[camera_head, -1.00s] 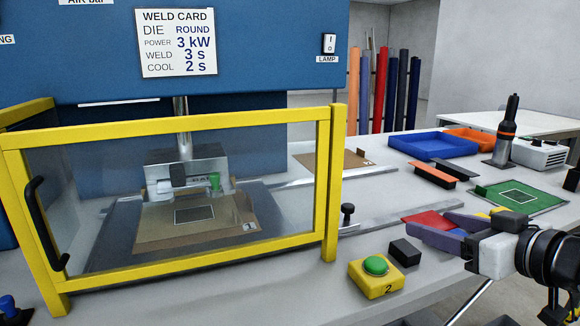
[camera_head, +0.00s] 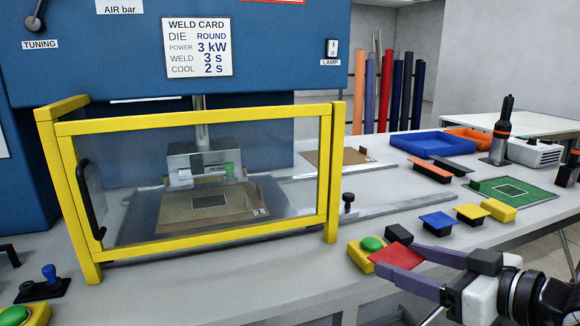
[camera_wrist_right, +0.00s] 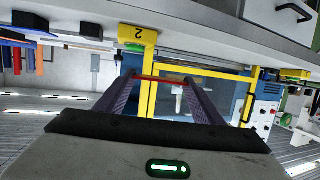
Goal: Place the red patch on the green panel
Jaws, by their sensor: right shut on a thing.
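The red patch (camera_head: 397,256) is a thin flat piece held between the fingertips of my right gripper (camera_head: 399,260). It is in the air near the table's front edge, in front of the green button box. In the right wrist view the patch shows edge-on as a red strip (camera_wrist_right: 165,79) spanning the two fingers. The green panel (camera_head: 541,203) lies on the table at the right, with a white-outlined rectangle on it. The gripper and patch are well apart from it, to its left and nearer to me. My left gripper is not in view.
A blue patch (camera_head: 437,220) and a yellow patch (camera_head: 472,213) sit on dark stands between gripper and panel, beside a yellow block (camera_head: 499,209). The yellow button box (camera_head: 361,258) is close by the patch. The yellow-framed guard (camera_head: 333,200) stands at left.

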